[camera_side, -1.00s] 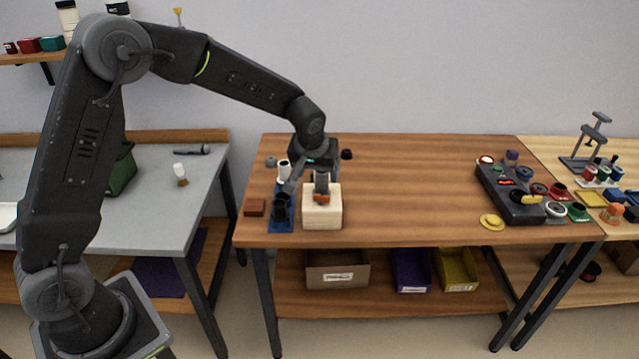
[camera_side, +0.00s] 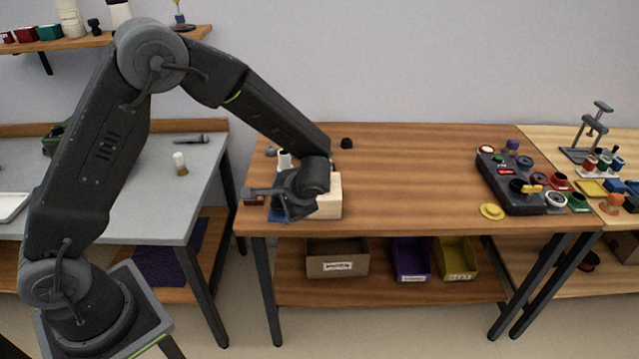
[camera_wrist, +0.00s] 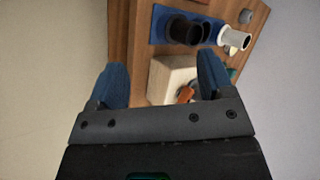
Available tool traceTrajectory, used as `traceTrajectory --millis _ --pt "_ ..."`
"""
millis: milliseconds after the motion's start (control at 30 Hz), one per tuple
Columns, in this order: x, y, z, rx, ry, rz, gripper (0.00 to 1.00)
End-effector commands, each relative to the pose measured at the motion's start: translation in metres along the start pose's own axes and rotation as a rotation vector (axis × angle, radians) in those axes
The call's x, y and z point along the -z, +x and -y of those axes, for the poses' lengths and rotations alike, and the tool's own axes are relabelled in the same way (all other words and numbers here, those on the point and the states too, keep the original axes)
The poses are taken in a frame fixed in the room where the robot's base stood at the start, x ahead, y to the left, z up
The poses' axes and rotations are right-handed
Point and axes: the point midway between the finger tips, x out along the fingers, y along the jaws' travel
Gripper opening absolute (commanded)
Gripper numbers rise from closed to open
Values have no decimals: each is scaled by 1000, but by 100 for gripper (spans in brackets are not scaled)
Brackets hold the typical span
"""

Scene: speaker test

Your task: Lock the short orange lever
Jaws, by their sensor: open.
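The short orange lever (camera_wrist: 185,94) shows in the wrist view on the cream block (camera_wrist: 166,72), partly hidden behind my gripper's body. In the side view the cream block (camera_side: 332,205) is partly covered by my wrist, and the lever is hidden. My gripper (camera_wrist: 162,64) is open, its two blue fingers apart with the block beyond them. Nothing appears held between the fingers.
A blue base (camera_wrist: 158,25) carries black cylinders (camera_wrist: 184,29); a white cylinder (camera_wrist: 234,38) is beside them. The wooden table's middle (camera_side: 410,180) is clear.

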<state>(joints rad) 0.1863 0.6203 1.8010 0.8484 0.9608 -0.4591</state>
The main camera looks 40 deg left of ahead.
Motion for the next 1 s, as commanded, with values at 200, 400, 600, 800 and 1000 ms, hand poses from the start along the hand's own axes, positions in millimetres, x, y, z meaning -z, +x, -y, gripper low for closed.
traceTrajectory --millis 200,400,600,800,1000 --pt "-23 25 -16 508 798 110 74" --pt "-3 12 -37 994 1344 143 74" --pt "14 -4 -63 1292 1582 129 74" --pt "23 -4 -62 1346 1615 125 74" --pt "46 9 -40 1341 1610 126 74"
